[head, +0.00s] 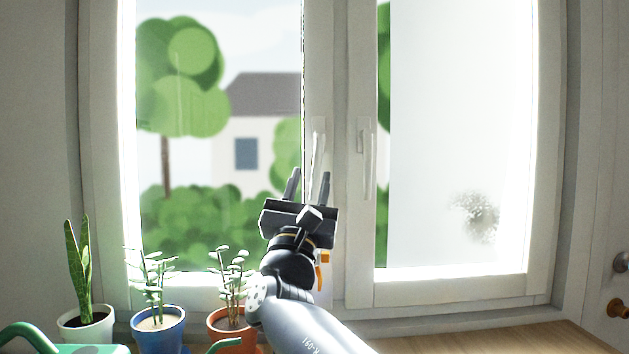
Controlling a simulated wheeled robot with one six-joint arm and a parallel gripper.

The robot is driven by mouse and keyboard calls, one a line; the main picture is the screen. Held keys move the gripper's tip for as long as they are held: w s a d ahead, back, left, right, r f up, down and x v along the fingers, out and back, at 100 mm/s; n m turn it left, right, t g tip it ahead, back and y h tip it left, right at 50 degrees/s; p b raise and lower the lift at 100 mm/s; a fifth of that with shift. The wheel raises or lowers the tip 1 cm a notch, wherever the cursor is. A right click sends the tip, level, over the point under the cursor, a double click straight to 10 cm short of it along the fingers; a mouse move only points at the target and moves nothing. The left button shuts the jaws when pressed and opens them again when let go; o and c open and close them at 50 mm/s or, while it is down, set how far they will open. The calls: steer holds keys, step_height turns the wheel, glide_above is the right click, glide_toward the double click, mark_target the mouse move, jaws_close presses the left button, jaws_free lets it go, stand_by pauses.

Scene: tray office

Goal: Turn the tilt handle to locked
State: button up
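Two white window handles show. The left handle (319,143) is on the left sash's edge and hangs roughly downward, with its lower part close to my gripper. The right handle (364,160) is on the right sash and also points down. I cannot tell which of them is the tilt handle. My gripper (310,176) is in front of the left sash, just below the left handle. Its two grey fingers stand apart, pointing up. The handle's lower end appears near the right finger, and I cannot tell whether they touch.
A snake plant in a white pot (86,330), a plant in a blue pot (158,333) and one in an orange pot (231,328) stand along the sill. A green object (30,338) is at lower left. The wooden surface (520,340) at right is clear.

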steer(key=s+a, duration=0.2)
steer(key=s, duration=0.6)
steer(key=shift+a, duration=0.35)
steer(key=shift+c, duration=0.3)
steer(key=shift+r+p, duration=0.1)
steer(key=shift+p, duration=0.25)
steer(key=shift+c, duration=0.7)
steer(key=r+m+g+p, duration=0.1)
steer(key=m+p, duration=0.2)
steer(key=w+a+r+m+g+h+p, duration=0.1)
steer(key=m+p, duration=0.2)
steer(key=w+a+r+m+g+h+p, duration=0.1)
steer(key=m+g+p, duration=0.1)
steer(key=p, duration=0.2)
steer(key=shift+w+a+r+m, duration=0.15)
steer(key=shift+a+m, duration=0.05)
steer(key=shift+m, duration=0.2)
jaws_close()
steer(key=s+a+f+m+g+p, duration=0.1)
steer(key=s+a+m+g+p, duration=0.1)
steer(key=a+m+g+p, duration=0.75)
steer(key=w+d+f+m+t+p, duration=0.1)
steer(key=w+d+m+t+p, duration=0.1)
steer(key=w+d+p, duration=0.6)
steer(key=shift+w+d+f+t, duration=0.3)
steer(key=shift+w+d, duration=0.35)
steer(key=shift+d, duration=1.65)
